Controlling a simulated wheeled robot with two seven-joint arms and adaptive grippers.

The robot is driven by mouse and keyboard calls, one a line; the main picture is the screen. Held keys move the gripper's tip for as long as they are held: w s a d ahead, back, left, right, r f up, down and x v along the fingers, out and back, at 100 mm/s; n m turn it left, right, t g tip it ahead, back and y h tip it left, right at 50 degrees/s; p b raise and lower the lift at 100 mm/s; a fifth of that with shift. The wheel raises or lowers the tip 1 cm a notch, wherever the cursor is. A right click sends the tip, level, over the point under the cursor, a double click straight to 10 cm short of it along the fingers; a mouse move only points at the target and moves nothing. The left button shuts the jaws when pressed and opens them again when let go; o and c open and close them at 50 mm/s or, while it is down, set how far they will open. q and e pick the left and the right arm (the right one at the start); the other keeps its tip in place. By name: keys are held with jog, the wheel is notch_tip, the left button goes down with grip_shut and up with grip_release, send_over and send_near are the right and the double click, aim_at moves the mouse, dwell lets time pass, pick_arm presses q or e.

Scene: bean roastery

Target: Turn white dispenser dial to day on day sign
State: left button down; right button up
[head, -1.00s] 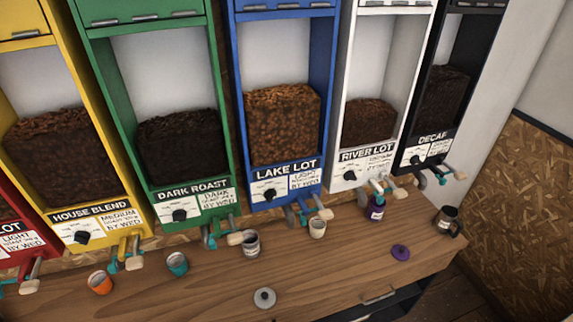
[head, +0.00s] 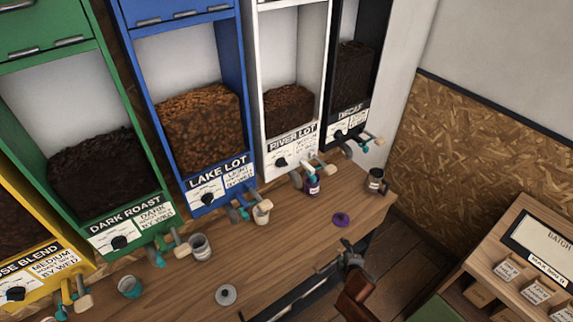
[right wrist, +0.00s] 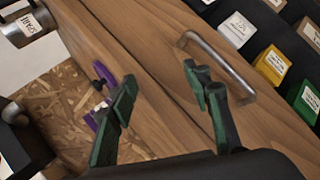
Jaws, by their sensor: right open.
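The white dispenser (head: 289,30), labelled RIVER LOT, stands between the blue and black dispensers. Its black dial (head: 281,162) sits on a white scale plate under the name. The pointer direction is too small to read. Its day sign (head: 306,144) is to the right of the dial, with lettering too small to read here. My right gripper (head: 352,252) is low in front of the counter edge, well below and right of the dial, touching nothing. In the right wrist view its green-black fingers (right wrist: 165,98) are apart and empty. My left gripper is not in view.
A purple lid (head: 341,220) and a dark mug (head: 376,181) are on the counter's right part. A metal drawer handle (right wrist: 216,66) is near my right fingers. A wooden sample rack (head: 500,235) stands at right.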

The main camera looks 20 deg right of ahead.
jog(key=w+r+n, duration=0.1)
jog(key=r, duration=0.2)
jog(key=w+a+r+n+t, duration=0.1)
jog(key=w+r, duration=0.1)
jog(key=r, duration=0.2)
jog(key=w+a+r+n+t, duration=0.1)
jog(key=r, duration=0.3)
jog(key=shift+w+a+r+p, duration=0.1)
jog(key=shift+w+r+p, duration=0.05)
jog(key=shift+r+p, duration=0.15)
jog(key=w+a+r+n+t+y, duration=0.1)
jog(key=w+a+r+n+t, duration=0.15)
jog(key=r, duration=0.45)
jog(key=w+a+r+n+t+y, duration=0.1)
jog(key=a+r+n, duration=0.1)
jog(key=r+n, duration=0.35)
jog(key=n+t+y+p, duration=0.15)
jog(key=n+y, duration=0.55)
jog(key=n, duration=0.7)
send_near(282, 164)
jog(key=w, duration=0.1)
jog(key=x, duration=0.7)
jog(key=shift+f, duration=0.5)
jog(key=shift+w+a, duration=0.1)
jog(key=shift+c, duration=0.5)
jog(key=c, duration=1)
jog(key=shift+c, duration=0.3)
